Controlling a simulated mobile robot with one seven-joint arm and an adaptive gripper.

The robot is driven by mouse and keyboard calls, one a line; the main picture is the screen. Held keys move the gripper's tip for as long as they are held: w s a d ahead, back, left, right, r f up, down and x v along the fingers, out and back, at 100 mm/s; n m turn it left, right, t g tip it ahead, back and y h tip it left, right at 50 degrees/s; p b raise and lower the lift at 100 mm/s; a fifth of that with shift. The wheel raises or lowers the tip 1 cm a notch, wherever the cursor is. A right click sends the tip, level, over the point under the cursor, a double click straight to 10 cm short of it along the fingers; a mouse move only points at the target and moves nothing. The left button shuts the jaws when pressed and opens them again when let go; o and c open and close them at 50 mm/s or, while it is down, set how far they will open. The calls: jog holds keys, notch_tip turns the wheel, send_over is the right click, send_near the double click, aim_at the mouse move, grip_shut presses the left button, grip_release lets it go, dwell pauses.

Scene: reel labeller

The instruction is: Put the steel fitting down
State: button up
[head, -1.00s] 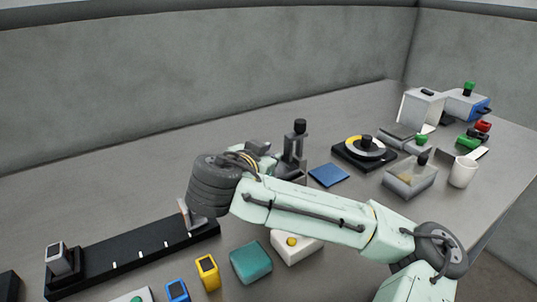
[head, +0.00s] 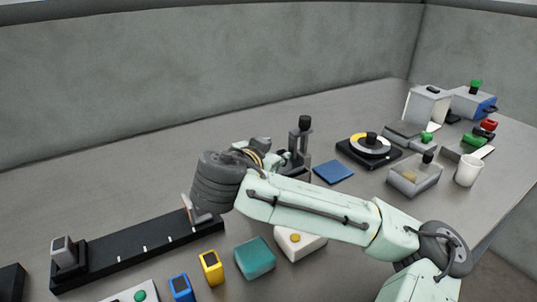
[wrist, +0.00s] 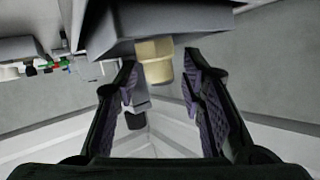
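In the wrist view, a brass-coloured hexagonal fitting (wrist: 155,62) sits against a grey block (wrist: 120,28) at the top of the picture. No other piece looks like a steel fitting, and I cannot tell whether this is the one named. My gripper (wrist: 160,75) is open, with its two dark, ridged fingers on either side of the fitting. A gap shows on the right, and a narrower one on the left. In the head view, my wrist hides the gripper and fitting, beside the grey post with a black knob (head: 304,123).
A blue mat (head: 333,172) lies right of the post, with a round dial on a black base (head: 370,150) behind it. A long black rail (head: 140,250) and teal block (head: 255,258) are in front.

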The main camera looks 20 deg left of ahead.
jog(key=shift+s+r, duration=0.45)
jog(key=v, duration=1.1)
jog(key=shift+f+b, duration=0.15)
jog(key=shift+b, duration=0.15)
